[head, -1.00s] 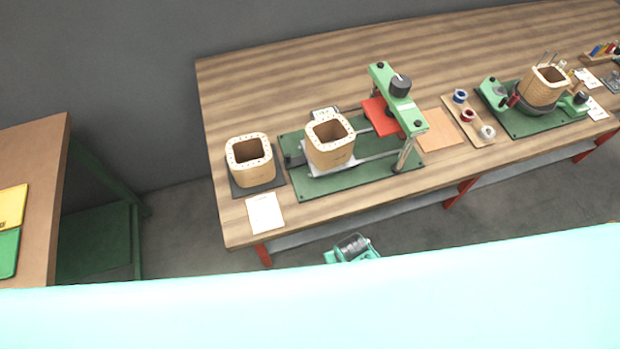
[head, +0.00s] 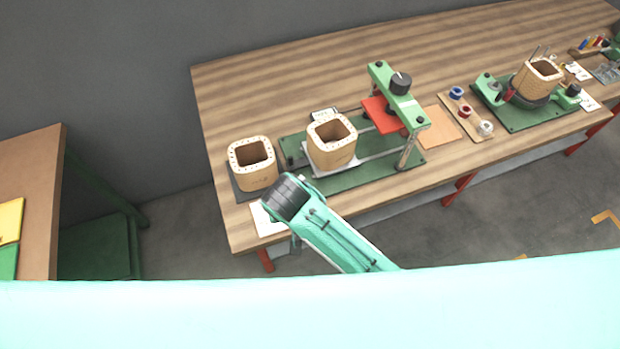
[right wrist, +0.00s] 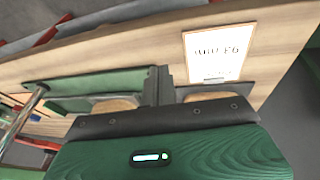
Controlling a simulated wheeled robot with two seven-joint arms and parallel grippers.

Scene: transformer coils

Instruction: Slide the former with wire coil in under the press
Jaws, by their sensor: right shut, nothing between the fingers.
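The tan square former with its coil (head: 345,152) stands upright on a light sliding plate on the green press base (head: 395,170). It is left of the green press (head: 408,107) and its red plate (head: 380,113), not beneath them. A second tan former (head: 260,177) stands on a dark mat at the left. My right arm reaches over the table's front edge, but its fingers cannot be made out in the head view. In the right wrist view my right gripper (right wrist: 158,88) is shut and empty near the base; tan parts show partly behind it. My left gripper is out of view.
A white card (head: 262,219) lies by the front edge, partly behind my arm; it also shows in the right wrist view (right wrist: 218,52). Right of the press are a tan sheet (head: 440,127), a spool board (head: 468,122) and a winder with another former (head: 540,82).

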